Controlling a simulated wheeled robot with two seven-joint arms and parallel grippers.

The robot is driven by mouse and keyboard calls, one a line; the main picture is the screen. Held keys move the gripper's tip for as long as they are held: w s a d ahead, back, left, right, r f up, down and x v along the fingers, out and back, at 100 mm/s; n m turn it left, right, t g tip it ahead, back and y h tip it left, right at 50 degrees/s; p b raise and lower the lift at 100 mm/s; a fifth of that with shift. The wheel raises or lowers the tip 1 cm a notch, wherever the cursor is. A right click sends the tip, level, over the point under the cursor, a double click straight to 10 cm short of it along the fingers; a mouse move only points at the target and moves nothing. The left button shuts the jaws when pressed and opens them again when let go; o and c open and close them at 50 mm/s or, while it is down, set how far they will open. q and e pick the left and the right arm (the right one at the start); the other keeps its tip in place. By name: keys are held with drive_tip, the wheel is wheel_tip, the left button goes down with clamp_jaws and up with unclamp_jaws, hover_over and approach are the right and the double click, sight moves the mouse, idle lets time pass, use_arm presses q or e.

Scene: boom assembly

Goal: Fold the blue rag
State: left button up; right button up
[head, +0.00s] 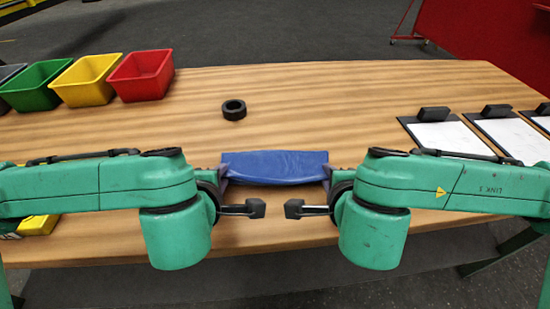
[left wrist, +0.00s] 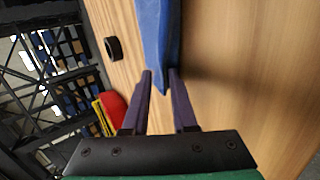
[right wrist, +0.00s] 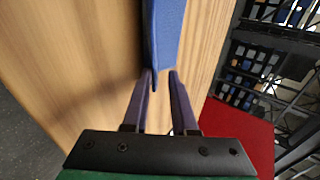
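The blue rag (head: 274,167) lies near the front edge of the table as a narrow band running left to right. My left gripper (head: 223,172) is at its left end, and my right gripper (head: 328,176) is at its right end. In the left wrist view, a pointed end of the rag (left wrist: 158,40) reaches between the two spread fingers (left wrist: 160,72). In the right wrist view, the other end of the rag (right wrist: 163,35) reaches between spread fingers (right wrist: 162,73), close to the left one. Gaps show between the fingers of both grippers.
A black ring (head: 234,110) lies behind the rag. Red (head: 142,76), yellow (head: 87,80) and green (head: 36,86) bins stand at the back left. Clipboards with white paper (head: 450,137) lie at the right.

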use_arm(q)
drive_tip(key=shift+o, duration=1.4)
drive_tip(key=shift+w, duration=0.1)
use_arm(e)
drive_tip(key=shift+o, duration=1.4)
drive_tip(key=shift+w, duration=0.1)
use_arm(q)
wheel_tip(320, 180, up, 9)
drive_tip(key=s, duration=0.2)
use_arm(e)
wheel_tip(320, 180, up, 9)
drive_tip(key=s, duration=0.2)
